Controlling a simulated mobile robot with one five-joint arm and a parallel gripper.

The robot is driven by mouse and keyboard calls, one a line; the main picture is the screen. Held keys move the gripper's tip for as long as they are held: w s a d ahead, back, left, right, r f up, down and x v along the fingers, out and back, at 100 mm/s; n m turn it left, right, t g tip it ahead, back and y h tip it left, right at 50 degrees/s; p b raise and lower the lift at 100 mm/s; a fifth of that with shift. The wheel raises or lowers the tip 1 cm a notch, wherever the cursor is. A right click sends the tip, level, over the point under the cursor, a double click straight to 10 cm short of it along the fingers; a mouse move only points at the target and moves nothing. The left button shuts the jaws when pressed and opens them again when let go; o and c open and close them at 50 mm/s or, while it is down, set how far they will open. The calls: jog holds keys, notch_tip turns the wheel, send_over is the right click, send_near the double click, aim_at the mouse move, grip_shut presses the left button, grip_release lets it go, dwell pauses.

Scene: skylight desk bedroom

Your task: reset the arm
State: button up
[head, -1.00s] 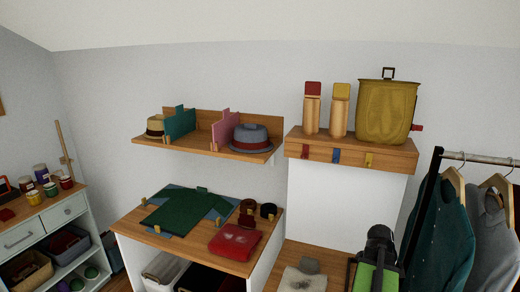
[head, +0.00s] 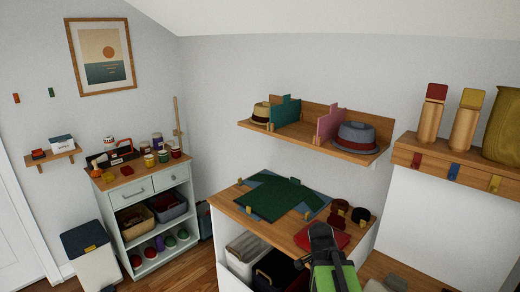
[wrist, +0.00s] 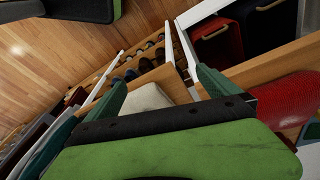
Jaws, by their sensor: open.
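My arm shows at the bottom of the head view, with its black and green end (head: 325,258) in front of the desk's right part. It hides some of the folded red cloth (head: 330,234). In the wrist view my gripper (wrist: 160,80) has its two teal fingers spread wide apart. A pale item (wrist: 148,97) shows between them; it seems to lie beyond the fingers, not held.
The wooden desk (head: 233,212) bears a green garment (head: 278,197) and dark rolls. Above it is a hat shelf (head: 350,154); at right, another shelf (head: 402,155) holds bottles. A drawer cabinet (head: 132,193) stands left. Wooden floor (head: 196,272) shows between cabinet and desk.

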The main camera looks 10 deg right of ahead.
jog(key=a+n+y, duration=0.2)
jog(key=a+n, duration=1.1)
jog(key=a, duration=0.1)
jog(key=shift+s+f+n, duration=0.25)
jog(key=shift+f+n, duration=0.05)
jog(key=shift+n, duration=0.1)
